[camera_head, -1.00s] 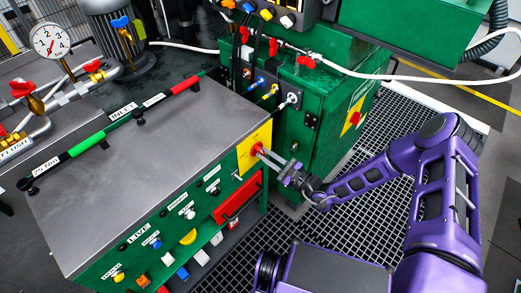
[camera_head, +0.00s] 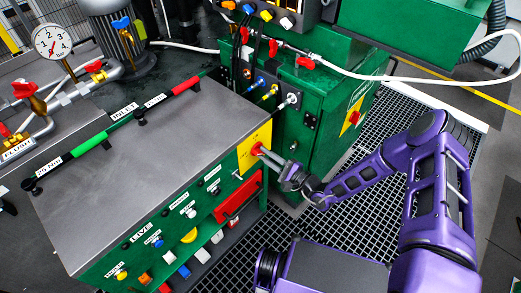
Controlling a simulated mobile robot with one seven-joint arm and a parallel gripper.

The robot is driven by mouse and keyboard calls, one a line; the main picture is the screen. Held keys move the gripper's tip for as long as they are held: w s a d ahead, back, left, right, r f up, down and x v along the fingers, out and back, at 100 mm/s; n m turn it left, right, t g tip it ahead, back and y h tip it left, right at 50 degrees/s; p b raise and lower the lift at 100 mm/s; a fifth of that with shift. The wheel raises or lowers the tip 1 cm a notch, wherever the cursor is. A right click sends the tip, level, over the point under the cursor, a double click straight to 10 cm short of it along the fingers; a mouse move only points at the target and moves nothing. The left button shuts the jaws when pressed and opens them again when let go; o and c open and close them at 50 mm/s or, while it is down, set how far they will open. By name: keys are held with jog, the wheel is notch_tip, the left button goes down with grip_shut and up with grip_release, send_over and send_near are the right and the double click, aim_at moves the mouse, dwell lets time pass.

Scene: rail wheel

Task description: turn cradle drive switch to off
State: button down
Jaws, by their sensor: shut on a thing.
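A red rotary switch (camera_head: 256,149) sits on a yellow plate (camera_head: 248,162) at the right end of the green console's front panel. My gripper (camera_head: 265,155) reaches it from the right, with its fingertips shut on the red switch. The fingers hide part of the switch, so its exact position cannot be read. No label reading cradle drive is legible here. A second red switch (camera_head: 354,117) on a yellow plate is on the green cabinet further right, apart from my gripper.
The console (camera_head: 150,160) has a grey top and a front row of small knobs. A red handle (camera_head: 238,197) is just below the yellow plate. The green cabinet (camera_head: 325,125) stands close behind my gripper. Dark floor grating (camera_head: 375,210) lies open below my arm.

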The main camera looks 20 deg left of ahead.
jog(key=n, duration=0.3)
jog(key=n+p, duration=0.1)
jog(key=n, duration=0.3)
jog(key=c, duration=0.7)
grip_release()
jog(key=shift+d, duration=0.1)
jog(key=p+v, duration=0.1)
jog(key=v, duration=0.6)
jog(key=shift+p, duration=0.4)
